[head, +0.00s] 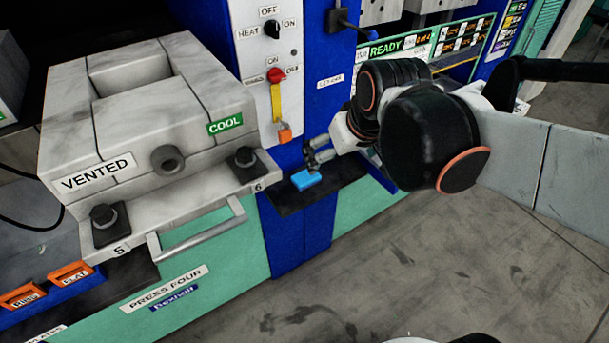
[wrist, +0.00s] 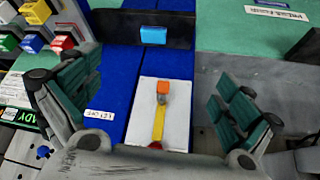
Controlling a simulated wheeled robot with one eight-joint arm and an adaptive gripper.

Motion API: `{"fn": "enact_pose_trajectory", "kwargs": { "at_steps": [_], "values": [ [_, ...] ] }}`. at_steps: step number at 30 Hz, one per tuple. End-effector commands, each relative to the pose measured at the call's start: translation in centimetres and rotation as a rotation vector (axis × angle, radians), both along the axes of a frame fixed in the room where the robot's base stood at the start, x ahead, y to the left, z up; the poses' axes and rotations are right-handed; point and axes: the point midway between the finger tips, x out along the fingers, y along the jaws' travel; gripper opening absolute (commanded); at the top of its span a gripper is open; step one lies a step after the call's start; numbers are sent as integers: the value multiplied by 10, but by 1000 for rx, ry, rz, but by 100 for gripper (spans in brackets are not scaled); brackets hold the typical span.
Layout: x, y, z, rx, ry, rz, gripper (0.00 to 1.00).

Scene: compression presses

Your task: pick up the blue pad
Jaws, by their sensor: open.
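The blue pad (head: 306,180) lies on a narrow dark shelf (head: 342,180) on the front of the blue column, right of the press. In the wrist view the blue pad (wrist: 153,35) is at the top middle, on the dark shelf (wrist: 112,22), and fully in sight. My gripper (head: 316,155) is just above and behind the pad in the head view, apart from it as far as I can tell. In the wrist view my gripper (wrist: 160,95) has its fingers spread wide at left and right. Nothing is between them.
The press (head: 160,115) marked VENTED and COOL stands left, with a handle (head: 200,232) jutting out. The floor (head: 420,260) in front is clear.

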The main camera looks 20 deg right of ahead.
Motion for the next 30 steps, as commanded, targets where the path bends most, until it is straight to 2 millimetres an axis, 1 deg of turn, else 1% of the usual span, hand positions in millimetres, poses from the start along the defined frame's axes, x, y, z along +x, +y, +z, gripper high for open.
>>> {"fn": "enact_pose_trajectory", "kwargs": {
  "at_steps": [1,5,11,17,21,25,27,30],
  "values": [
    [15,-1,-2,-2,12,8,98],
    [47,-2,-12,-9,46,36,98],
    [95,-4,-37,-17,98,80,98],
    [140,-7,-75,-22,149,127,98],
    [169,-9,-108,-22,183,161,98],
    [191,-11,-141,-23,212,190,98],
    [200,-12,-156,-24,224,204,98],
    [207,-13,-172,-23,238,217,98]
  ]
}}
